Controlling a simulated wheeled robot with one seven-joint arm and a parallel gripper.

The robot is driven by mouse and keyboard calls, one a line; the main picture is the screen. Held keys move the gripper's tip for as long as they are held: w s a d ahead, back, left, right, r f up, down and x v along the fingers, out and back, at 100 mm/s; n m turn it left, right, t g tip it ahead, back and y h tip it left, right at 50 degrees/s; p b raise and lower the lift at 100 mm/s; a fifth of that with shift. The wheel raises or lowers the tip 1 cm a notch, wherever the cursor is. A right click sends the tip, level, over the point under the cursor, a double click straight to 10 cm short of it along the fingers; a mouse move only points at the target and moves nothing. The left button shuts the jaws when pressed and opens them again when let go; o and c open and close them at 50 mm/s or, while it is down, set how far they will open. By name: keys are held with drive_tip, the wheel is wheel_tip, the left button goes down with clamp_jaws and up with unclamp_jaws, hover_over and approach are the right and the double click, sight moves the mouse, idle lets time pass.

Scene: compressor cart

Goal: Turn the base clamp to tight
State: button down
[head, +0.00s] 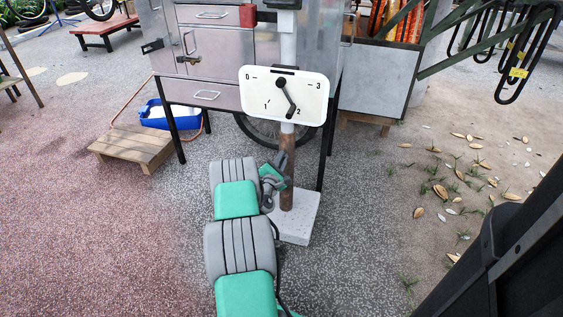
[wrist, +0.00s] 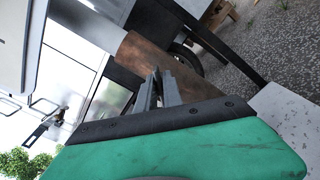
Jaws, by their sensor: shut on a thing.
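A signboard (head: 262,100) numbered 0 to 3 stands on a post, with a black lever (head: 286,97) across its face whose lower end points down and slightly right. The rusty brown lower post (head: 287,182) rises from a pale base block (head: 300,222); it also shows in the wrist view (wrist: 150,57). My gripper (head: 281,159) is low beside the post's left side, well below the signboard. In the wrist view my gripper's fingers (wrist: 159,85) are close together in front of the brown post, shut on a small part that they mostly hide, apparently the base clamp. No tight mark is readable.
A grey metal cabinet (head: 208,52) on dark legs stands close behind the post, with a wheel (head: 262,133) under it. A wooden step (head: 133,147) and blue tray (head: 170,116) are at left. Open ground with leaves lies right.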

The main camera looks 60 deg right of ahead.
drive_tip(key=m+b, duration=0.1)
drive_tip(key=m, duration=0.1)
drive_tip(key=m+b, duration=0.1)
drive_tip(key=m, duration=0.1)
drive_tip(key=shift+s+f+m, duration=0.1)
drive_tip(key=shift+f+m, duration=0.1)
drive_tip(key=shift+m, duration=0.1)
drive_tip(key=shift+m+b, duration=1.2)
drive_tip(key=shift+m, duration=1.1)
drive_tip(key=c, duration=1.6)
unclamp_jaws()
drive_tip(key=shift+r, duration=0.1)
drive_tip(key=a, duration=0.2)
drive_tip(key=a+p, duration=0.1)
drive_tip(key=a, duration=0.2)
drive_tip(key=s+a, duration=0.1)
drive_tip(key=a, duration=0.1)
drive_tip(key=shift+s+a+p, duration=0.1)
drive_tip(key=shift+a+p, duration=0.25)
drive_tip(key=shift+p, duration=0.05)
